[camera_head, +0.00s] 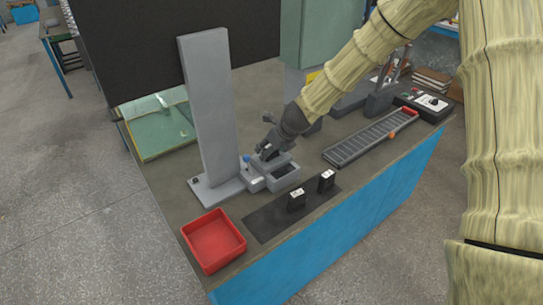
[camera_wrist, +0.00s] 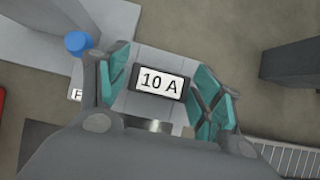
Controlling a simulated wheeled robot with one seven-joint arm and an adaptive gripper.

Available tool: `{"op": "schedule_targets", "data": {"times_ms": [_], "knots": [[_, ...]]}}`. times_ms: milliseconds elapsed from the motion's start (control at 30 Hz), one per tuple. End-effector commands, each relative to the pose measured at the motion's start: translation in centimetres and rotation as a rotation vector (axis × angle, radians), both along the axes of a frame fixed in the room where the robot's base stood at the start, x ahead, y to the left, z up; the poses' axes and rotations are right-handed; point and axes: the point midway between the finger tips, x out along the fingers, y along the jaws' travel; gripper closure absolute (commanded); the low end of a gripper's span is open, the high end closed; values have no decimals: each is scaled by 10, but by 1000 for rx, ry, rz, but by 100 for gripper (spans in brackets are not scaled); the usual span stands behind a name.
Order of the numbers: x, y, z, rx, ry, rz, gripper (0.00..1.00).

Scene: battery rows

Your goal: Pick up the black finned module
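A black module (camera_wrist: 160,84) with a white "10 A" label lies between my gripper's two teal-padded fingers in the wrist view. My gripper (camera_wrist: 161,82) has one pad close along each side of it. Whether both pads press on it is not clear, and its fins cannot be made out. In the head view my gripper (camera_head: 264,153) points down at the grey fixture (camera_head: 284,183), and the module there is mostly hidden. Two other small black blocks with pale tops, one on the left (camera_head: 297,201) and one on the right (camera_head: 327,181), stand on the dark mat.
A tall grey column (camera_head: 207,105) stands left of my gripper. A blue knob (camera_wrist: 78,43) sits beside it. A red tray (camera_head: 214,241) is at the front left. The dark mat (camera_head: 268,222) has bare room. A ribbed rack (camera_head: 365,140) lies to the right.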

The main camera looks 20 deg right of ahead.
Motion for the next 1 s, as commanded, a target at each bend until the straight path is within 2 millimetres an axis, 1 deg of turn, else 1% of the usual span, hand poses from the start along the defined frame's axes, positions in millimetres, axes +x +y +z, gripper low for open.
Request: {"op": "schedule_targets", "data": {"times_ms": [33, 200, 467, 567, 1000], "knots": [[0, 0, 0, 0, 0, 0, 50], [0, 0, 0, 0, 0, 0, 81], [0, 0, 1, 0, -1, 0, 81], [0, 0, 5, -1, -1, 0, 81], [1, 0, 38, -1, -2, 1, 81]]}}
